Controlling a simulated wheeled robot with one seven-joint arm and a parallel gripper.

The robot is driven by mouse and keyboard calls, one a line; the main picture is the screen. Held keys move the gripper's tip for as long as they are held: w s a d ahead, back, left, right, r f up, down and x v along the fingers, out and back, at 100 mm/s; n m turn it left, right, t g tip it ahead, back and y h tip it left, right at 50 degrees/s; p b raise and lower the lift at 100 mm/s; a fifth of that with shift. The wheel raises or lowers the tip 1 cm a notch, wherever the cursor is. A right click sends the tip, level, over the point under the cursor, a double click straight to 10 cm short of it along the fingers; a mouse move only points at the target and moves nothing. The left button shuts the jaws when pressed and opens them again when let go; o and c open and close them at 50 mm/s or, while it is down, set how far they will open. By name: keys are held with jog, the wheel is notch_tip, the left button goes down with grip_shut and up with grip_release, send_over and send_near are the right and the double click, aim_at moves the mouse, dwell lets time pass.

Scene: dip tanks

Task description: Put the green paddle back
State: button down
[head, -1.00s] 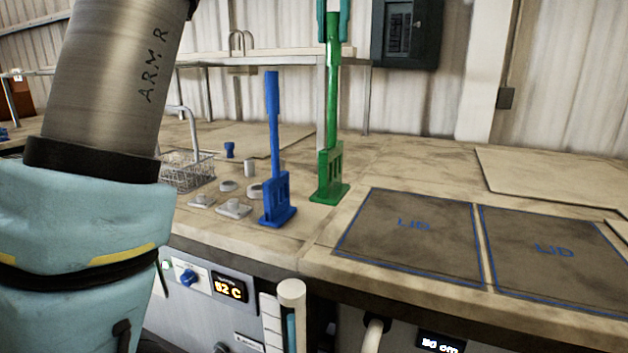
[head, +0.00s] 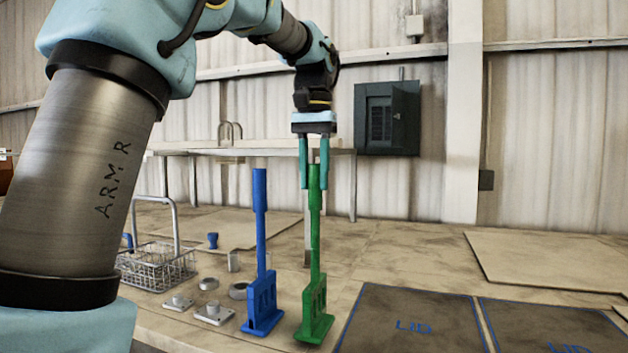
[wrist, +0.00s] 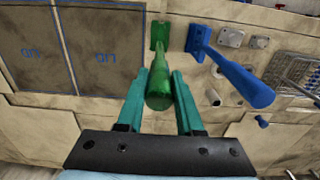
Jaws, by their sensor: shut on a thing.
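The green paddle (head: 314,260) is upright, with a slotted green lower part and a wide foot at bench level. I cannot tell whether its foot touches the bench. My gripper (head: 314,186) is above it, pointing down, shut on the top of its handle with one teal finger on each side. In the wrist view the green handle (wrist: 159,92) shows between my fingers (wrist: 161,98). The blue paddle (head: 262,250) stands upright close to the left of the green one, apart from it.
Two dark lids marked LID (head: 412,322) lie to the right on the bench. A wire basket (head: 156,268) and several small metal fittings (head: 213,315) are at the left. A shelf (head: 250,152) stands behind. Bare bench lies behind the paddles.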

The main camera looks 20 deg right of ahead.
jog(key=shift+f, duration=0.5)
jog(key=c, duration=0.6)
grip_release()
jog(key=shift+f, duration=0.15)
jog(key=shift+o, duration=0.2)
notch_tip(320, 180, up, 12)
jog(key=shift+r, duration=0.1)
jog(key=shift+s, duration=0.1)
